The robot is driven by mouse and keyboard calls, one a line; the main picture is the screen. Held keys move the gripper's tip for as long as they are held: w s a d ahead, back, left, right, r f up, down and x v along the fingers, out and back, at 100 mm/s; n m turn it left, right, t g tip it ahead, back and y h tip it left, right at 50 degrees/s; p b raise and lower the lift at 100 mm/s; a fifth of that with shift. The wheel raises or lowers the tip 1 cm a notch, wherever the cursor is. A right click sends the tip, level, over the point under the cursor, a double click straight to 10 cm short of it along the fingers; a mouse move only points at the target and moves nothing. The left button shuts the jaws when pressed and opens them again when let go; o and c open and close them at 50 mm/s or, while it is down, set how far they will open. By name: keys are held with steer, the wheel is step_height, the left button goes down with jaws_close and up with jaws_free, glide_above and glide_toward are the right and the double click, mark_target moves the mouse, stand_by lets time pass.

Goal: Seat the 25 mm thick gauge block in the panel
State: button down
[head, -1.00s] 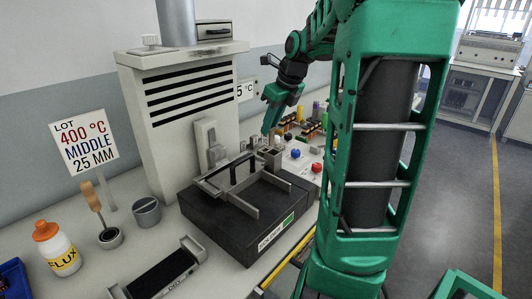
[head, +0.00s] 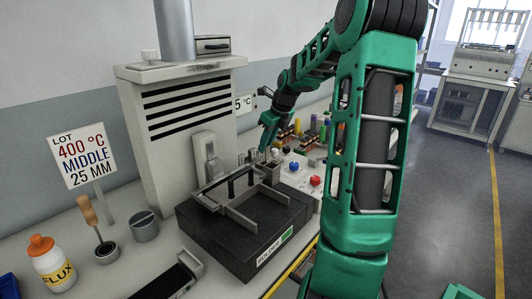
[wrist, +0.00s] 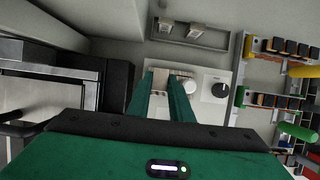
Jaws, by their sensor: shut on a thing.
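My gripper (head: 264,148) is at the far end of the bench, pointing down beside the small grey blocks behind the black fixture. In the wrist view its two green fingers (wrist: 166,92) are close together, shut on a small block that is mostly hidden between them. Its thickness cannot be read. Small upright grey blocks (head: 251,156) stand near the fingertips. A white panel (head: 302,178) with a blue and a red button lies to the right of the gripper. In the wrist view a white panel (wrist: 205,75) with a dark knob lies beyond the fingertips.
The black fixture (head: 215,232) with metal rails stands in front of the furnace (head: 190,115). A sign (head: 84,158) reads lot, 400 °C, middle, 25 mm. A flux bottle (head: 53,268), brush and grey pot are at left. Coloured parts in racks (wrist: 275,100) stand right of the panel.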

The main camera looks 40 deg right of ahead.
mark_target(268, 148)
steer(key=shift+s+f, duration=0.15)
steer(key=shift+f, duration=1.6)
steer(key=c, duration=1.6)
jaws_free()
steer(key=shift+f, duration=0.1)
